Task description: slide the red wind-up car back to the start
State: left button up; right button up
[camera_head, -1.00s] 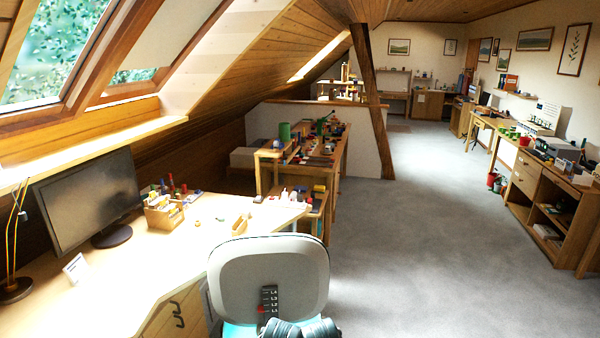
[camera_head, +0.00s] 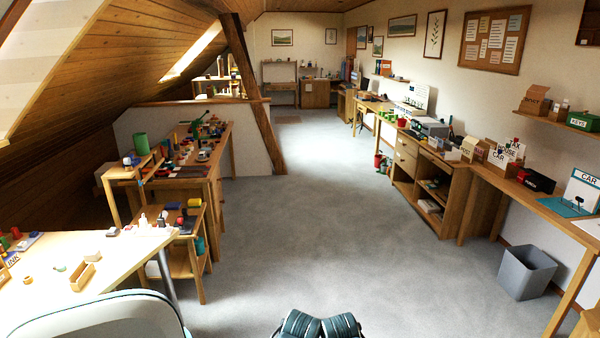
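I cannot pick out a red wind-up car or its start in this view. Several small coloured items stand on the wooden workbench (camera_head: 222,143) at the left, too small to tell apart. A white card marked CAR (camera_head: 583,190) stands on the desk at the far right, with a teal base.
Grey carpet (camera_head: 330,220) lies open through the middle. A chair back (camera_head: 100,318) and light desk (camera_head: 120,252) fill the lower left. A slanted timber post (camera_head: 255,95) stands beyond the workbench. A grey bin (camera_head: 526,272) and drawer desk (camera_head: 440,185) line the right.

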aim_at(164, 171)
jog(key=i+l+z, duration=0.25)
jog(key=i, duration=0.15)
jog(key=i+z, duration=0.25)
jog(key=i, duration=0.15)
jog(key=i+u, duration=0.25)
jog(key=i, duration=0.2)
jog(key=i+l+u, duration=0.2)
jog(key=i, duration=0.3)
jog(key=i+j+u, duration=0.1)
jog(key=i+u, duration=0.3)
jog(key=i, duration=0.5)
jog(key=i+l+u, duration=0.2)
jog(key=i+u, duration=0.15)
jog(key=i, duration=0.5)
jog(key=i+j+u, duration=0.25)
jog(key=i, duration=0.55)
jog(key=i+j+u, duration=0.1)
jog(key=i+u, duration=0.15)
jog(key=i, duration=0.6)
jog(key=i+j+z, duration=0.1)
jog(key=i+j, duration=0.25)
jog(key=i, duration=0.1)
